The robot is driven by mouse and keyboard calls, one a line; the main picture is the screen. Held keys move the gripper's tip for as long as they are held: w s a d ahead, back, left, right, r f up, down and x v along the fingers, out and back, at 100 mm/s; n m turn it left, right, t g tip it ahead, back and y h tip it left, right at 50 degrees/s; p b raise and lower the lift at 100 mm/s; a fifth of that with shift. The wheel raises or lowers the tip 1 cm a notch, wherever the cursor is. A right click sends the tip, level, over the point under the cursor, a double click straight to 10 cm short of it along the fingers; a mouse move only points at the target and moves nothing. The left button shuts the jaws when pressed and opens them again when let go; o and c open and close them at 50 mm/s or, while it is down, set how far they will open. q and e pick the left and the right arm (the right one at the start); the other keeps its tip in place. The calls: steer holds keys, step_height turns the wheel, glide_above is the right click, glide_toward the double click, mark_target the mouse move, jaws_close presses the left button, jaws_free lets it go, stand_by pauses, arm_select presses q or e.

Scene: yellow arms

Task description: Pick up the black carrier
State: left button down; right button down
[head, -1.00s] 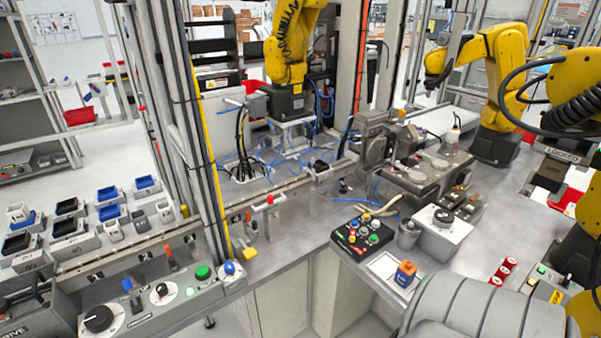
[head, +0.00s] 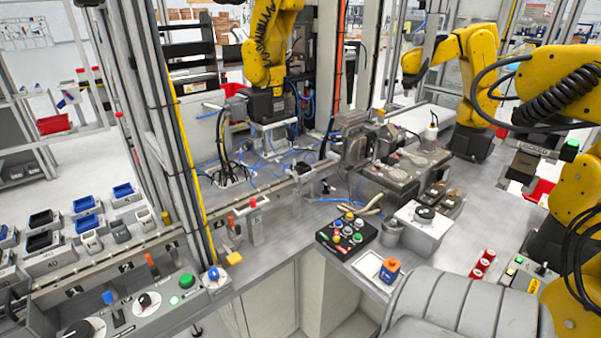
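Several small open-topped black trays stand in grey holders at the left in the head view. One black tray (head: 44,218) is at the back, and another black tray (head: 40,240) is just in front of it. I cannot tell which of them, if any, is the black carrier. Neither of my grippers is in view, so I cannot see whether either is open, shut or holding anything.
Blue trays (head: 87,204) stand beside the black ones. A grey control panel (head: 135,305) with knobs and buttons is in front. A tall post with a yellow strip (head: 187,165) rises near the trays. A black button box (head: 347,235) sits on the central bench.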

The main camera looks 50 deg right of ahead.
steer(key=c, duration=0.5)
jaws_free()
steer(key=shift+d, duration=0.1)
